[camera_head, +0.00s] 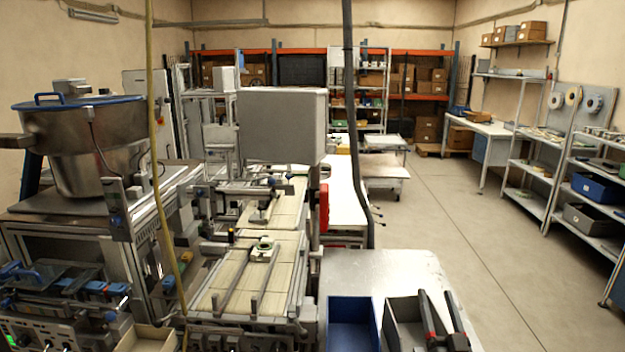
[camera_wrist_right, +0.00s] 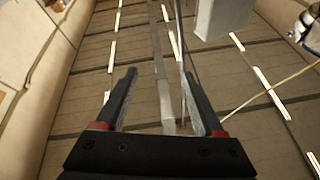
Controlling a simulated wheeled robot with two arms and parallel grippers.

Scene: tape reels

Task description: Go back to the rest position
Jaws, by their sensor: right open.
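My right gripper (camera_head: 437,293) is at the bottom of the head view, in front of the grey bin (camera_head: 392,325) on the metal table. Its two dark fingers point upward and stand apart, with nothing between them. In the right wrist view the gripper (camera_wrist_right: 158,75) is open and empty, and the ceiling fills the background. My left gripper is in neither view. Tape reels (camera_head: 593,104) hang on a grey panel at the right wall, far from the gripper.
A blue bin (camera_head: 352,322) stands beside the grey bin on the metal table (camera_head: 385,268). A conveyor machine (camera_head: 235,285) and a steel bowl feeder (camera_head: 85,150) fill the left. Shelves (camera_head: 535,165) line the right wall. The floor (camera_head: 465,225) between is clear.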

